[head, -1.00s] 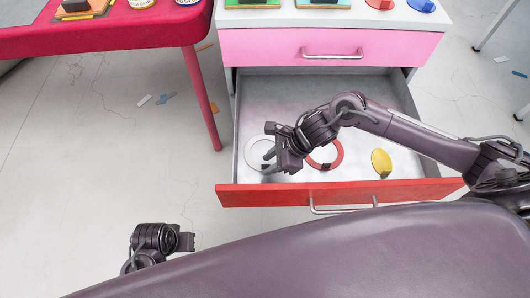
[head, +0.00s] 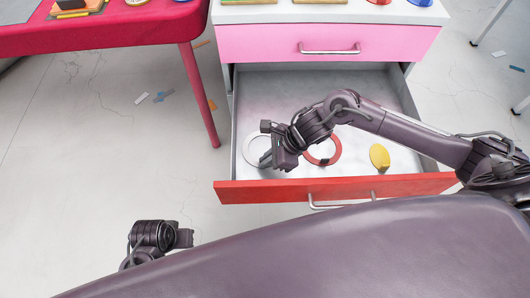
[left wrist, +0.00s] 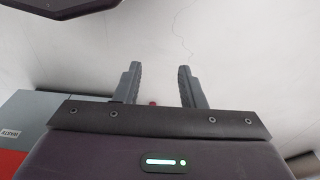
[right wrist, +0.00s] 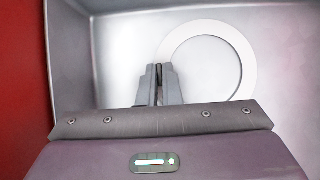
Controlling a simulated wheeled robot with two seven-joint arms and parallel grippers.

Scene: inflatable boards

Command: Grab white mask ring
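The white mask ring (head: 249,149) lies flat at the left end of the open drawer. It also shows in the right wrist view (right wrist: 238,62), with its left rim at my fingertips. My right gripper (head: 265,160) reaches down into the drawer over the ring's right side in the head view. In the right wrist view its fingers (right wrist: 159,70) are drawn together at the ring's rim, which seems to be between them; the tips partly hide the contact. My left gripper (left wrist: 158,85) is open and empty, with floor behind it.
The open drawer has a red front (head: 285,191) and grey walls (head: 237,140). A red ring (head: 335,149) and a yellow piece (head: 379,156) lie in it, right of my gripper. A closed pink drawer (head: 270,44) is above. A red table (head: 120,34) stands at left.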

